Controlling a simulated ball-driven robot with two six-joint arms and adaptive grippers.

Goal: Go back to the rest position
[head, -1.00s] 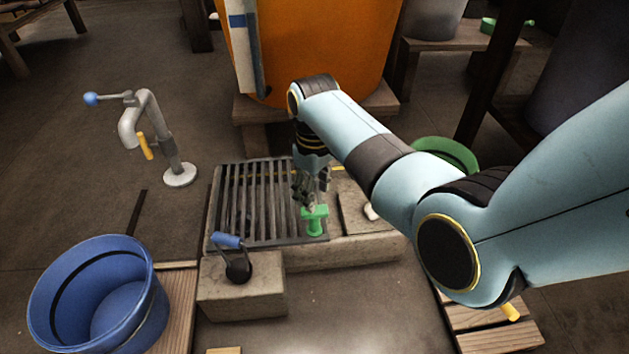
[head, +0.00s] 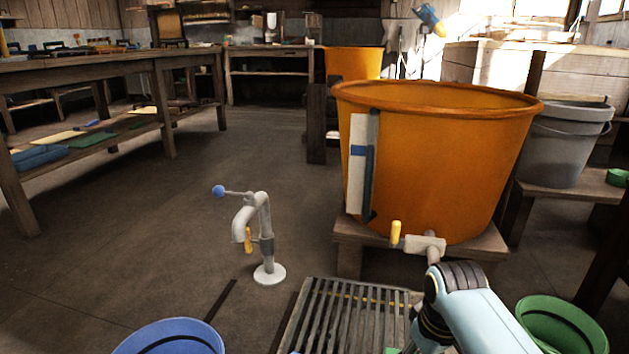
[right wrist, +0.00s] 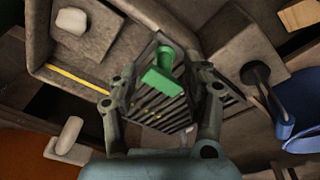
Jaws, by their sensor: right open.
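My right arm (head: 465,310) comes in at the lower right of the head view, and its gripper is cut off by the bottom edge there. In the right wrist view my right gripper (right wrist: 172,62) is open, with its fingers apart on both sides of a green T-shaped piece (right wrist: 162,78). The piece stands over the dark slatted grate (right wrist: 148,108), apart from the fingers as far as I can tell. A sliver of green shows at the bottom edge of the head view. My left gripper is not in view.
The grate (head: 345,318) lies at bottom centre. A large orange tub (head: 440,160) with a yellow-handled tap (head: 396,233) stands behind it. A grey standpipe (head: 265,240) is left of the tub. A blue bucket (head: 175,335) and a green bucket (head: 560,325) flank the grate. Floor is clear at left.

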